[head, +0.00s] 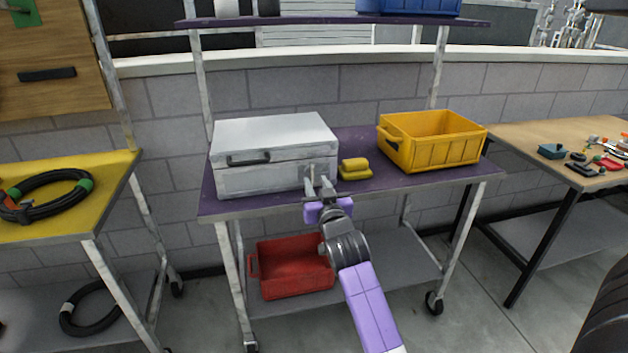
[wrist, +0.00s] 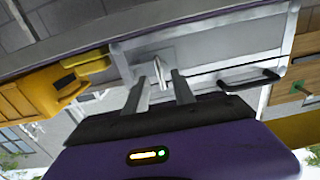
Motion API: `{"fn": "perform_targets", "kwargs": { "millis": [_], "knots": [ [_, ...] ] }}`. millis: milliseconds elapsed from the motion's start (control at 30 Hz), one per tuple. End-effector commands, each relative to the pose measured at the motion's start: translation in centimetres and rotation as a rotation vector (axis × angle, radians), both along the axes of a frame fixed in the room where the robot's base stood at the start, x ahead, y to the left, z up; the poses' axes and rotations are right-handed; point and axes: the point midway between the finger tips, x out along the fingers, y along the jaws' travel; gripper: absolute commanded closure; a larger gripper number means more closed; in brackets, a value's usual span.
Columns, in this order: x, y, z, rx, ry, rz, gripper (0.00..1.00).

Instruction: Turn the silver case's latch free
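The silver case (head: 262,178) stands shut on the purple cart top, with a black handle on its front. It also fills the upper middle of the wrist view (wrist: 210,62), which is upside down. Its latch (wrist: 159,72) is a small metal piece on a plate at one end of the case front. My gripper (head: 318,188) reaches up to this right end of the front. In the wrist view my gripper (wrist: 158,83) is open, its two fingers apart with the latch seen between them. I cannot tell whether either finger touches the latch.
Yellow blocks (head: 353,168) lie just right of the case, close to my gripper. A yellow crate (head: 440,153) stands further right on the cart top (head: 390,182). A red bin (head: 292,275) sits on the lower shelf. An upper shelf (head: 330,19) spans above.

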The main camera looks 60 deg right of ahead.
Motion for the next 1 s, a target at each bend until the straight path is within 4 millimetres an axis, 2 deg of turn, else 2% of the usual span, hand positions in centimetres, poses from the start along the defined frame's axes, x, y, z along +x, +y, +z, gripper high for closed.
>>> {"fn": "perform_targets", "kwargs": {
  "millis": [100, 300, 1000],
  "knots": [
    [-1.3, 1.6, -0.1, 0.000, 0.001, 0.002, 0.69],
    [-2.5, 3.0, -0.1, 0.001, 0.001, 0.000, 0.69],
    [-2.7, 3.2, 0.0, -0.004, 0.003, 0.000, 0.69]
  ]
}}
